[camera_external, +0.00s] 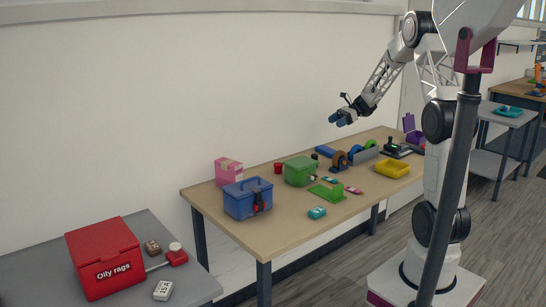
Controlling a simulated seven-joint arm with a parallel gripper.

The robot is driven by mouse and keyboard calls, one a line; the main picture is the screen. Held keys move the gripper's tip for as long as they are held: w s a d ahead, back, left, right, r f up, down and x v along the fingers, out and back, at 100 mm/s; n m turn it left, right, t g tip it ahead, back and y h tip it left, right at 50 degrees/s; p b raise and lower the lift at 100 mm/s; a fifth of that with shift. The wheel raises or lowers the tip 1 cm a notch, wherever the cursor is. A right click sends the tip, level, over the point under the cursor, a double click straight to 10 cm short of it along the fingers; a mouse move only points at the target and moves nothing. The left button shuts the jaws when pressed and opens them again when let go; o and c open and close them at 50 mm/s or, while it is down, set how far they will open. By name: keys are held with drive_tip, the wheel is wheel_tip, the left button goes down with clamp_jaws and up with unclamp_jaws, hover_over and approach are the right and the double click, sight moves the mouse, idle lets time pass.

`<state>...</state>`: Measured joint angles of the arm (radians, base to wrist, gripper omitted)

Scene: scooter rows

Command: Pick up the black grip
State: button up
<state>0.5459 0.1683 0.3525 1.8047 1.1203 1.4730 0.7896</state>
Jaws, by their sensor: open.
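My gripper (342,118), with blue fingertips, hangs in the air above the back of the wooden table (283,229). It is open, and I see nothing between its fingers. I cannot surely pick out the black grip at this size. A small black item (314,156) stands beside the green box near the table's middle. A black device (396,149) lies at the table's right end. Either is below my gripper's height and apart from it.
A blue toolbox (247,198), green box (299,171), pink box (228,172), tape dispenser (365,153) and yellow tray (393,168) crowd the table. The front edge has free room. A red bin (103,258) labelled "Oily rags" stands on a grey table at left.

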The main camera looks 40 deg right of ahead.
approach(315, 155)
drive_tip(key=d, duration=0.2)
drive_tip(key=shift+s+r, duration=0.2)
drive_tip(key=shift+s, duration=0.05)
drive_tip(key=shift+a, duration=0.15)
drive_tip(key=shift+x, duration=3.35)
drive_tip(key=shift+x, duration=2.55)
drive_tip(key=shift+w, duration=0.2)
drive_tip(key=c, duration=1)
